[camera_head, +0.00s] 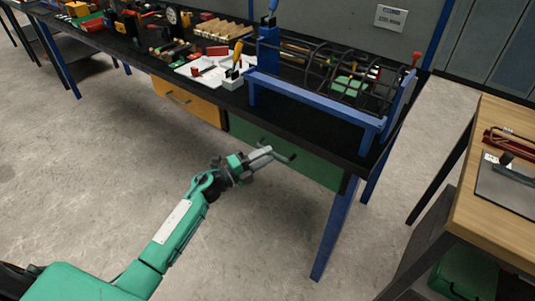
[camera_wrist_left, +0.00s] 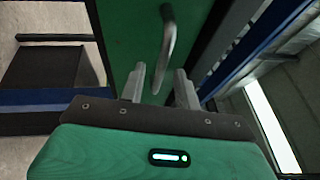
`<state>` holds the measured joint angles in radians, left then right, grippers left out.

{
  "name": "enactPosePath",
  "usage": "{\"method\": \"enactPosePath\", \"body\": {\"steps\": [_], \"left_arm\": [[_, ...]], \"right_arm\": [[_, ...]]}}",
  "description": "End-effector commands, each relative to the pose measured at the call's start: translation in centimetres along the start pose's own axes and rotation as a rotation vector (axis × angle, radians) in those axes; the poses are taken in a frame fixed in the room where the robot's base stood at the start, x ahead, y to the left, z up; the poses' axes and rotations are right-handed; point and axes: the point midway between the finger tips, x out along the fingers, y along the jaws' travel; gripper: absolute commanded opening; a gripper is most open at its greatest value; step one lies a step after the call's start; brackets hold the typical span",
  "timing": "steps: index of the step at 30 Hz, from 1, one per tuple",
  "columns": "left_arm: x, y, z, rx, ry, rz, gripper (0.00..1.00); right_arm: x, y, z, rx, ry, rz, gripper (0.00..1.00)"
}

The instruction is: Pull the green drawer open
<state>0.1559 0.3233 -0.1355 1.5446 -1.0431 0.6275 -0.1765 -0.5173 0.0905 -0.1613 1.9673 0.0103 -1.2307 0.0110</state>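The green drawer (camera_head: 312,167) is under the black workbench top and looks shut. Its grey bar handle (camera_head: 279,153) stands out from the front. My left gripper (camera_head: 266,154) is just in front of the drawer, close to the handle. In the left wrist view the green drawer front (camera_wrist_left: 132,30) fills the upper middle, with the handle (camera_wrist_left: 169,42) running down toward the gap between the fingers. The left gripper (camera_wrist_left: 160,84) is open, its fingers apart. I cannot tell whether they touch the handle. My right gripper is not in view.
An orange drawer (camera_head: 186,101) is left of the green one. The blue-framed rebar cage (camera_head: 335,75) stands on the workbench (camera_head: 230,98) above. A blue bench leg (camera_head: 336,228) stands right of the drawer. A wooden table (camera_head: 495,215) is at right. The floor in front is clear.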

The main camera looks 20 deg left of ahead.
Motion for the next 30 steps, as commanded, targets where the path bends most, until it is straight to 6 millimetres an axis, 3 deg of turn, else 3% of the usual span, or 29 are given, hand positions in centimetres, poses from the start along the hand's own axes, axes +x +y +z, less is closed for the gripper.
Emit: {"method": "enactPosePath", "body": {"steps": [4,13,18,30], "left_arm": [[1.09,-0.03,-0.03,0.0,0.001,0.0,0.32],[1.28,0.02,-0.03,0.0,0.001,0.001,0.32],[1.27,0.01,-0.02,0.0,0.001,0.0,0.01],[0.55,-0.15,-0.29,0.0,0.001,0.002,0.0]], "right_arm": [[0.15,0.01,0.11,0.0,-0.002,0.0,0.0],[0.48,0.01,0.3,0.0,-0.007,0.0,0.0],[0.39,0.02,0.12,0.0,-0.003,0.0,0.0],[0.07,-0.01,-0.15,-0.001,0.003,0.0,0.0]]}}
